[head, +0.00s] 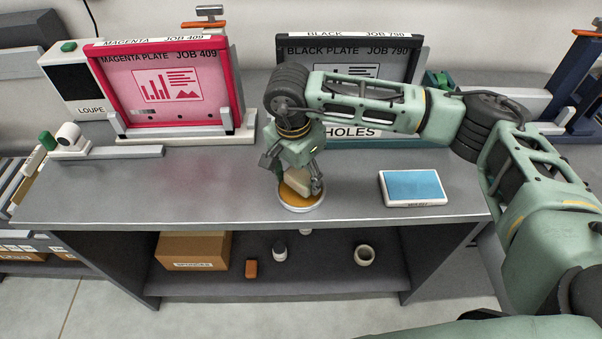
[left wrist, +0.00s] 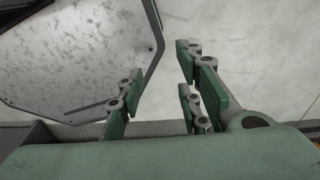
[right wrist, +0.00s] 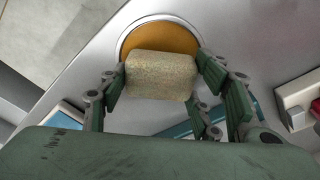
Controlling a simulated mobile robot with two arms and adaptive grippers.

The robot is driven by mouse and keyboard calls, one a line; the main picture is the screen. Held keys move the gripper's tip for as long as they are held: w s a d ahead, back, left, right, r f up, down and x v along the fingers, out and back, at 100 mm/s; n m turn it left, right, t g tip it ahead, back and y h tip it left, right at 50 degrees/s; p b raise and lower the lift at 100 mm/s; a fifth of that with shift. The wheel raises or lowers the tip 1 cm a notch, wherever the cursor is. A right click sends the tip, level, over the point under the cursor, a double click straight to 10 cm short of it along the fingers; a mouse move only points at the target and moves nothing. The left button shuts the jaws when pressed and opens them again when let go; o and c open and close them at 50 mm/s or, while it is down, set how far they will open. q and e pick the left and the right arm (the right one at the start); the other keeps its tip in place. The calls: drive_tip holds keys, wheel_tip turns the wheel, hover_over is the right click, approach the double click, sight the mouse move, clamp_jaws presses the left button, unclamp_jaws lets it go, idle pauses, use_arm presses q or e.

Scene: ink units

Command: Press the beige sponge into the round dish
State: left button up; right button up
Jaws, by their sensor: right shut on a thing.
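The beige sponge (right wrist: 160,75) is a block with rounded edges, held between the fingers of my right gripper (right wrist: 170,85). In the head view my right gripper (head: 293,178) points down over the round dish (head: 302,207), with the sponge (head: 297,183) at its fingers. The dish has a white rim and an amber inside; it also shows behind the sponge in the right wrist view (right wrist: 130,45). I cannot tell whether the sponge touches the dish's inside. My left gripper (left wrist: 160,95) is open and empty, seen only in the left wrist view.
A blue pad in a white frame (head: 413,187) lies right of the dish. The magenta plate (head: 160,85) and black plate (head: 400,50) stand at the back of the grey bench (head: 120,195). A cardboard box (head: 193,250) and small items sit on the shelf below. The bench's left front is clear.

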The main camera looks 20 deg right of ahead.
sight(303, 173)
drive_tip(key=shift+f, duration=0.15)
use_arm(q)
drive_tip(key=shift+w+f, duration=0.2)
drive_tip(key=shift+w, duration=0.3)
drive_tip(key=shift+f+b, duration=0.25)
drive_tip(key=shift+b, duration=0.2)
use_arm(e)
drive_tip(key=shift+f, duration=0.3)
use_arm(q)
drive_tip(key=shift+s, duration=0.2)
drive_tip(key=shift+f+b, duration=0.4)
use_arm(e)
drive_tip(key=shift+s+f, duration=0.1)
idle(0.7)
use_arm(q)
drive_tip(key=shift+r, duration=0.1)
